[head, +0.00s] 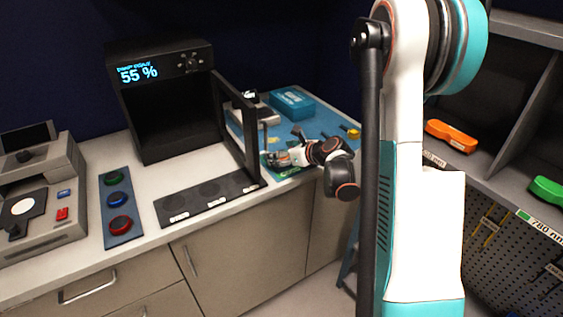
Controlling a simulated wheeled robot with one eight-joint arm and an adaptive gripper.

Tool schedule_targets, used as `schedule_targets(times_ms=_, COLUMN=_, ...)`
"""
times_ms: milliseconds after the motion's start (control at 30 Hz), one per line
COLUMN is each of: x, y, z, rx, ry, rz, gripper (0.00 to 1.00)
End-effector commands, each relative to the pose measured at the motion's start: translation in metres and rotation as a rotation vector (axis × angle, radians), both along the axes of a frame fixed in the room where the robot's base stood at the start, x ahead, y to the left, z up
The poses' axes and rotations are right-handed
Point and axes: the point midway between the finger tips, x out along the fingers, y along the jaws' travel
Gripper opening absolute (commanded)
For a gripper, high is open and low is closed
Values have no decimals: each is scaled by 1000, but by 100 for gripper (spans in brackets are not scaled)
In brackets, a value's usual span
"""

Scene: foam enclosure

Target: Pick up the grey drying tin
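My gripper (273,159) is small in the head view, low over the green and blue mats at the right end of the counter. It is just right of the black frame of the open door. Its fingers are too small and dark to tell whether they are open, shut or holding something. I cannot pick out the grey drying tin with certainty. Part of the work area around the gripper is hidden by the door frame and my own arm.
A black cabinet (160,112) reading 55 % stands open, its door frame (231,125) jutting forward. A black mat (187,215) with round marks lies before it. A blue strip (114,180) holds coloured round pieces. A teal box (291,103) stands behind my gripper. Bare counter lies left of the mat.

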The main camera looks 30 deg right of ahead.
Motion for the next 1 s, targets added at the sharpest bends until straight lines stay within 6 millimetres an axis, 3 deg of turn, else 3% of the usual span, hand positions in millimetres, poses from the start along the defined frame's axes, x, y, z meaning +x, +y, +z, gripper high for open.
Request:
schedule_targets(times_ms=233, x=3, y=1, z=-2, rx=0, ry=0, rz=0, gripper=71)
schedule_targets(times_ms=467, x=3, y=1, z=-1, rx=0, ry=0, rz=0, gripper=22)
schedule_targets(times_ms=833, x=3, y=1, z=1, rx=0, ry=0, rz=-1, gripper=22)
schedule_targets(times_ms=1000, x=3, y=1, z=13, rx=0, ry=0, rz=0, gripper=22)
